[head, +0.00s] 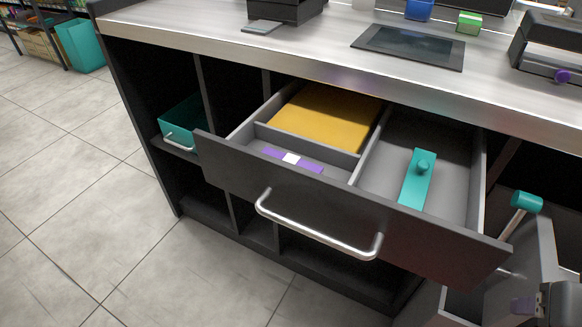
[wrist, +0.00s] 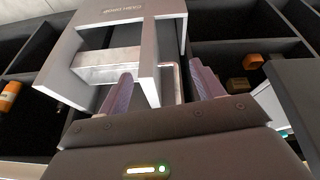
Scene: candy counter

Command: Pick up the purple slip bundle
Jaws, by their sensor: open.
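The purple slip bundle (head: 292,159) has a white band around its middle. In the head view it lies flat in the small front-left compartment of the open drawer (head: 325,220), partly hidden by the drawer front. My gripper (head: 522,305) is at the bottom right of the head view, outside the drawer, lower than it and well apart from the bundle. The bundle does not show there.
A yellow stack (head: 328,115) fills the drawer's back-left compartment. A teal block with a knob (head: 417,180) lies in the right one. A grey open box-like unit (head: 515,260) and a teal-ended handle (head: 527,202) stand near my gripper. The countertop (head: 310,48) overhangs the drawer's back.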

